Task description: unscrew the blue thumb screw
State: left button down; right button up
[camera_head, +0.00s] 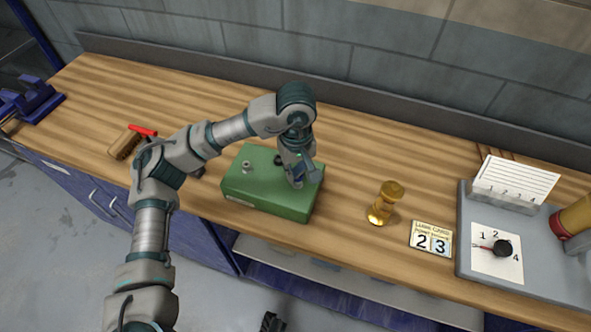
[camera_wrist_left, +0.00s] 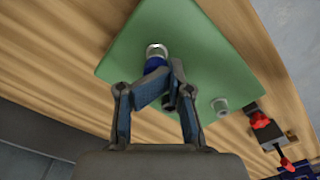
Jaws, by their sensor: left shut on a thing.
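The green box (camera_head: 262,204) stands on the wooden bench and also shows in the left wrist view (camera_wrist_left: 200,62). The blue thumb screw (camera_wrist_left: 155,64) is at the box's top, with a bright metal ring or end beside it. My left gripper (camera_head: 297,179) is over the right part of the box, pointing down. In the left wrist view its fingers (camera_wrist_left: 163,80) close in on the blue screw and are shut on it, covering part of it. I cannot tell whether the screw is still seated. My right gripper is not seen.
A grey knob (camera_head: 247,166) and a dark knob (camera_head: 278,159) are on the box top. A brass piece (camera_head: 385,203), a number card (camera_head: 432,240) and a grey dial panel (camera_head: 475,265) stand to the right. A red-handled tool (camera_head: 142,130) lies left. Bare bench lies behind the box.

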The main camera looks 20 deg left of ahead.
pick_arm(q)
jog(key=shift+s+d+f, duration=0.15)
jog(key=shift+d+f, duration=0.1)
jog(key=shift+f, duration=0.05)
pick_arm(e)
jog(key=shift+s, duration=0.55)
pick_arm(q)
jog(key=shift+r+n+p, duration=0.15)
jog(key=shift+n+p, duration=0.2)
jog(key=shift+n, duration=0.15)
jog(key=n, duration=0.1)
jog(key=n+p, duration=0.1)
jog(key=shift+s+d+r+n, duration=0.15)
jog(key=shift+n, duration=0.25)
jog(key=shift+d+n, duration=0.1)
jog(key=shift+n, duration=0.2)
jog(key=shift+r+n+p, duration=0.15)
jog(key=shift+n+p, duration=0.25)
jog(key=shift+n, duration=0.5)
jog(key=shift+w+d+n+p, duration=0.1)
jog(key=shift+n+p, duration=0.1)
jog(key=shift+n, duration=0.4)
jog(key=shift+w+n+p, duration=0.1)
jog(key=shift+n+p, duration=0.05)
jog(key=shift+n, duration=0.75)
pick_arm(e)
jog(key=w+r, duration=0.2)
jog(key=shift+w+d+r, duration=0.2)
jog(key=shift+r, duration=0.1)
